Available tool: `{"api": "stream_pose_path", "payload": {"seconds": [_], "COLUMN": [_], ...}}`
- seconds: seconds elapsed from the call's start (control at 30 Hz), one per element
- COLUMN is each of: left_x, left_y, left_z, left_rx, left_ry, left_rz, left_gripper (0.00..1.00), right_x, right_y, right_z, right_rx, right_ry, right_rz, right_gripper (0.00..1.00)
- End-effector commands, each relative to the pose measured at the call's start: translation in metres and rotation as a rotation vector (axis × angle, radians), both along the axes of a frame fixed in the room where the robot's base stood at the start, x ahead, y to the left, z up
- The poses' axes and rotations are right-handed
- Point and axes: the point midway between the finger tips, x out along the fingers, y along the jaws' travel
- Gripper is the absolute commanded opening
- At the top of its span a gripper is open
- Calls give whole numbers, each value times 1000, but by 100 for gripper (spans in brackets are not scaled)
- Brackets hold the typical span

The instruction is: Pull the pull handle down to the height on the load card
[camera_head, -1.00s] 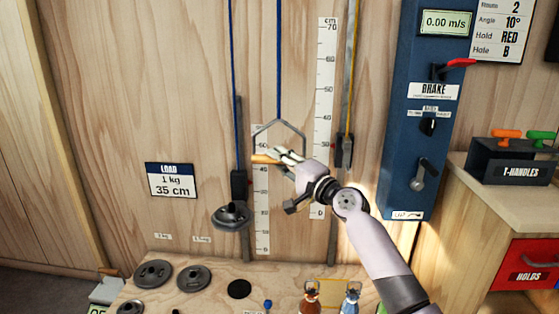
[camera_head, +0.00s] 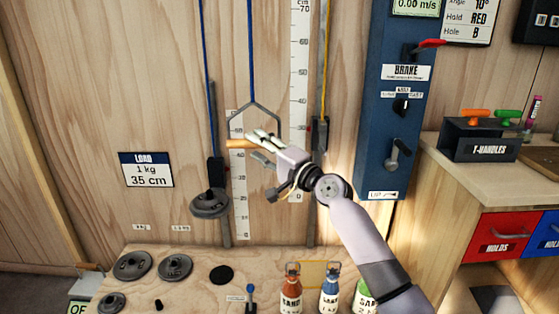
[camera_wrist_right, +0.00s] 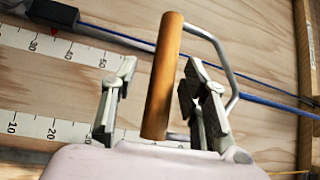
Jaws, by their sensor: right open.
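The pull handle is a wooden bar (camera_head: 238,143) in a grey metal frame, hanging from a blue cord in front of a centimetre scale (camera_head: 241,212). My right gripper (camera_head: 264,147) is open at the bar's right end. In the right wrist view the bar (camera_wrist_right: 163,75) stands between the two spread fingers (camera_wrist_right: 158,92), with gaps on both sides. The load card (camera_head: 147,169) on the wall reads 1 kg, 35 cm. A grey disc weight (camera_head: 210,204) sits on a dark carriage left of the scale. My left gripper is out of view.
A blue brake panel (camera_head: 391,110) with a red lever stands to the right. A T-handles box (camera_head: 479,140) is on the side cabinet. Several discs (camera_head: 133,265) and sand bottles (camera_head: 291,291) stand on the ledge below. A taller scale (camera_head: 300,80) runs behind my right arm.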

Motion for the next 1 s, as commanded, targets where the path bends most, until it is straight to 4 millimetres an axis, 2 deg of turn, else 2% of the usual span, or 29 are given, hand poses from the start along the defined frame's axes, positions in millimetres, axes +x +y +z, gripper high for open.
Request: {"api": "stream_pose_path", "payload": {"seconds": [0.33, 0.5, 0.7, 1.0], "left_x": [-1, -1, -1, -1], "left_y": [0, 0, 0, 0], "left_z": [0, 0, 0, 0], "left_rx": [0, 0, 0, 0], "left_ry": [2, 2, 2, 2], "left_rz": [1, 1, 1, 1], "left_gripper": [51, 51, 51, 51], "right_x": [-46, -63, -72, -72], "right_y": [-49, -66, -73, -73], "right_z": [-11, -14, -16, -18], "right_rx": [-4, -3, -4, -7], "right_ry": [1, 1, 1, 3], "right_rz": [-3, -2, 0, 0], "right_gripper": [41, 41, 41, 41]}}
